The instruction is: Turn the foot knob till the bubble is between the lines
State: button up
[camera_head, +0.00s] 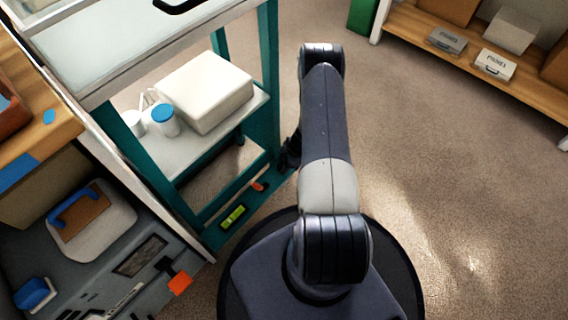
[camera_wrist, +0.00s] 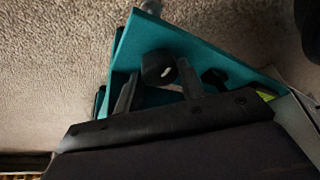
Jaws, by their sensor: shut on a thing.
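The yellow-green bubble level (camera_head: 233,216) lies on the low teal rail of the stand in the head view. Its edge also shows at the right in the wrist view (camera_wrist: 266,95). Its bubble and lines are too small to read. A black round foot knob (camera_wrist: 157,66) is at the teal frame in the wrist view. My gripper (camera_wrist: 157,82) has a finger on each side of this knob and is shut on it. In the head view my gripper (camera_head: 289,157) is a dark shape at the stand's right corner, partly hidden by my arm; the knob cannot be made out there.
The teal stand (camera_head: 269,75) carries a white box (camera_head: 205,90) and a blue-lidded jar (camera_head: 163,120) on its shelf. A small orange piece (camera_head: 259,186) is on the low rail. A grey bench (camera_head: 105,270) stands at the left. Carpet on the right is clear.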

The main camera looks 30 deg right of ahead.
jog(key=shift+c, duration=1.2)
jog(key=m, duration=0.2)
jog(key=m+t, duration=0.1)
jog(key=m, duration=0.1)
jog(key=shift+s+a+t+h, duration=0.15)
jog(key=shift+t+h, duration=0.15)
jog(key=shift+h, duration=0.1)
jog(key=m+b, duration=0.1)
jog(key=m, duration=0.1)
jog(key=m+h+b, duration=0.1)
jog(key=m+b, duration=0.1)
jog(key=m, duration=0.1)
jog(key=shift+a+f+t+h, duration=0.1)
jog(key=shift+f+t+h, duration=0.1)
jog(key=shift+t+h, duration=0.15)
jog(key=m+b, duration=0.1)
jog(key=m, duration=0.1)
jog(key=m+h+b, duration=0.1)
jog(key=m+b, duration=0.1)
jog(key=shift+a+h, duration=0.1)
jog(key=shift+h, duration=0.15)
jog(key=shift+a+r+m+h+b, duration=0.15)
jog(key=shift+m+h, duration=0.3)
jog(key=shift+m, duration=0.7)
jog(key=shift+d+r+m+h+b, duration=0.15)
jog(key=shift+m+h, duration=0.3)
jog(key=shift+m, duration=0.7)
jog(key=shift+f, duration=0.1)
